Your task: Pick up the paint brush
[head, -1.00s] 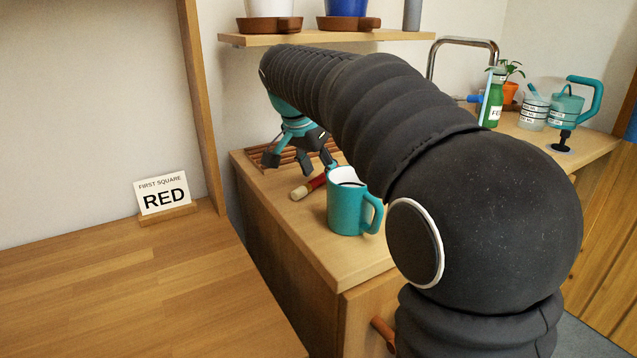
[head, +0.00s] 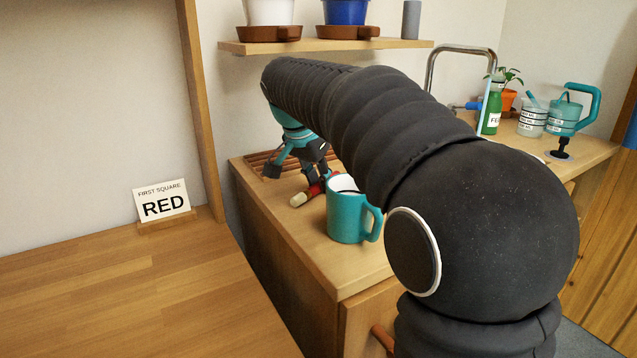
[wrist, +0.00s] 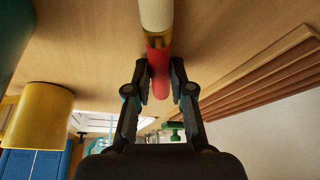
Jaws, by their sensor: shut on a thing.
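The paint brush (head: 303,198) lies behind the teal mug on the wooden counter, its pale bristle end and red handle showing. In the wrist view the brush (wrist: 155,20) has a pale end at the top, a gold band and a red handle (wrist: 160,60). My gripper (head: 318,182) reaches down to the counter at the brush. In the wrist view my gripper (wrist: 160,75) is shut on the red handle, one finger on each side. The far end of the handle is partly hidden in the head view by the gripper and mug.
The teal mug (head: 345,215) stands close in front of the gripper. A slatted wooden rack (head: 262,165) lies behind it on the counter. A shelf (head: 330,44) with pots hangs above. A "RED" card (head: 163,203) stands on the left tabletop, which is otherwise clear.

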